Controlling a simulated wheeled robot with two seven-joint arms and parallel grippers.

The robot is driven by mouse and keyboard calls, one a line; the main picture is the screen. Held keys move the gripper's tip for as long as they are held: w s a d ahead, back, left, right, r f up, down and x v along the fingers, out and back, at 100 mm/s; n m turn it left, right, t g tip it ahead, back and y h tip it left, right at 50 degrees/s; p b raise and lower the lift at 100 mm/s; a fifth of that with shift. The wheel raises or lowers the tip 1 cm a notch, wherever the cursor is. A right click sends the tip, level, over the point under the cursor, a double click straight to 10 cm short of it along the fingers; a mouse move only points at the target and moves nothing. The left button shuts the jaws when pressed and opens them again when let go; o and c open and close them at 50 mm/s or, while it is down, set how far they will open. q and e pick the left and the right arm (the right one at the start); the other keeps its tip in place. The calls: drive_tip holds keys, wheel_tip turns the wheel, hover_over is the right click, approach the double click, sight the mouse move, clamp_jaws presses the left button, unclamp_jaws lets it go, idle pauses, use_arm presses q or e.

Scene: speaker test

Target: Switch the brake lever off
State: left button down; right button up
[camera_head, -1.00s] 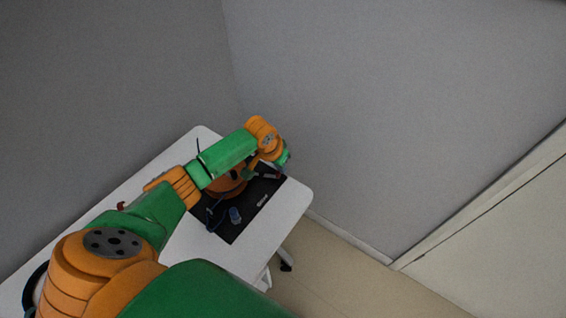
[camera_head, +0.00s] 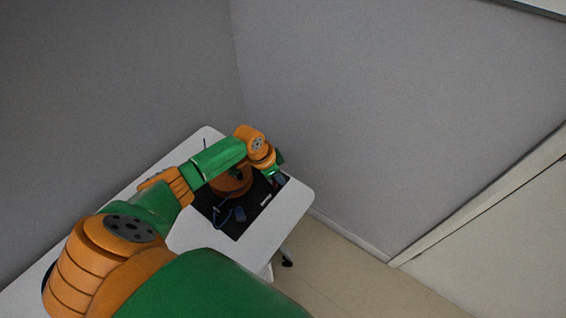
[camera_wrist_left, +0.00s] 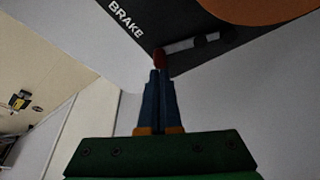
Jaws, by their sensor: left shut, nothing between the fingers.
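The brake lever shows in the left wrist view as a grey and black shaft with a dark red tip (camera_wrist_left: 159,60). It lies on a black mat (camera_wrist_left: 150,18) with the white word BRAKE. My left gripper (camera_wrist_left: 160,75) is shut and empty, its blue fingertips right at the red tip. I cannot tell whether they touch it. In the head view my left gripper (camera_head: 279,180) is small, at the right part of the mat (camera_head: 226,227), and the lever is hard to make out there. My right gripper is not in view.
A round orange thing (camera_head: 232,184) stands on the mat, partly behind my arm. A blue thing (camera_head: 240,214) is near the mat's front. The white table (camera_head: 290,205) has free room at its right edge. Grey walls meet behind it.

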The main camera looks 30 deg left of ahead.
use_arm(q)
drive_tip(key=shift+w+a+f+b, duration=0.25)
drive_tip(key=shift+w+b, duration=0.15)
drive_tip(key=shift+b, duration=0.2)
drive_tip(key=shift+w+a+r+b, duration=0.15)
drive_tip(key=shift+w+a+b, duration=0.1)
drive_tip(key=shift+b, duration=0.05)
drive_tip(key=shift+r, duration=0.1)
